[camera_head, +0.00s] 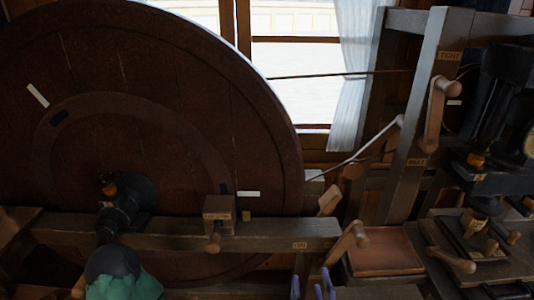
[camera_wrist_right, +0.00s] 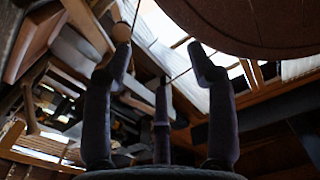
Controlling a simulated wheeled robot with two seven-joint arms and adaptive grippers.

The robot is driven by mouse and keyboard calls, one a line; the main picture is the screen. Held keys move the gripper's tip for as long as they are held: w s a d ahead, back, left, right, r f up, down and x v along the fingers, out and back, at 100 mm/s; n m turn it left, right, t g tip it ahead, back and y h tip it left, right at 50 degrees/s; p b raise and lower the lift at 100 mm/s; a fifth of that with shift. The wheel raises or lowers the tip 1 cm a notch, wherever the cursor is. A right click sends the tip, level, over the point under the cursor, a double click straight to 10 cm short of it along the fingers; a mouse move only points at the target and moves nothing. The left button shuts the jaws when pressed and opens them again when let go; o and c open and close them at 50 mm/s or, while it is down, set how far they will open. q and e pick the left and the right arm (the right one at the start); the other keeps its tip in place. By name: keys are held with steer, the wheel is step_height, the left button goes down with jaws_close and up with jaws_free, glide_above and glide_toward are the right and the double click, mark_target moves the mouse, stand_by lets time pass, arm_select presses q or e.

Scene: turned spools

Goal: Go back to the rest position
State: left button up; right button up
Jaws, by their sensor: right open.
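My right gripper (camera_head: 313,286) shows at the bottom edge of the head view, where only its purple fingertips are in frame. In the right wrist view my right gripper (camera_wrist_right: 160,62) has its dark fingers spread apart, with nothing between them. The fingertips are just below a wooden crank handle in the head view; I cannot tell the gap in depth. The rest of the right arm is hidden below the frame. My left gripper is in neither view.
A large dark wooden wheel (camera_head: 215,110) fills the left. A wooden beam (camera_head: 280,232) crosses in front of it, with a crank handle (camera_head: 345,243) near its right end. A wooden frame (camera_head: 415,130) stands at right. A brown tray (camera_head: 385,252) lies right of the fingertips.

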steer(key=w+a+f+n+g+y+p, duration=0.1)
steer(key=w+f+g, duration=0.3)
steer(key=f, duration=0.7)
steer(key=w+a+f+g+y, duration=0.1)
steer(key=w+f+g, duration=0.25)
steer(key=f, duration=0.75)
arm_select(q)
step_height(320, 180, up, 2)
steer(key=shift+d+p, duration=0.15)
steer(key=shift+p, duration=0.35)
arm_select(e)
steer(key=s+d+f+m+g+y, duration=0.1)
steer(key=s+f+g, duration=0.4)
steer(key=f, duration=0.7)
steer(key=s+d+f+m+g+y, duration=0.1)
steer(key=s+f+g, duration=0.4)
steer(key=s+f, duration=0.4)
step_height(320, 180, down, 3)
steer(key=shift+d+r, duration=0.15)
steer(key=shift+d, duration=0.2)
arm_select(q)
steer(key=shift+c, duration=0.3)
arm_select(e)
steer(key=shift+c, duration=0.3)
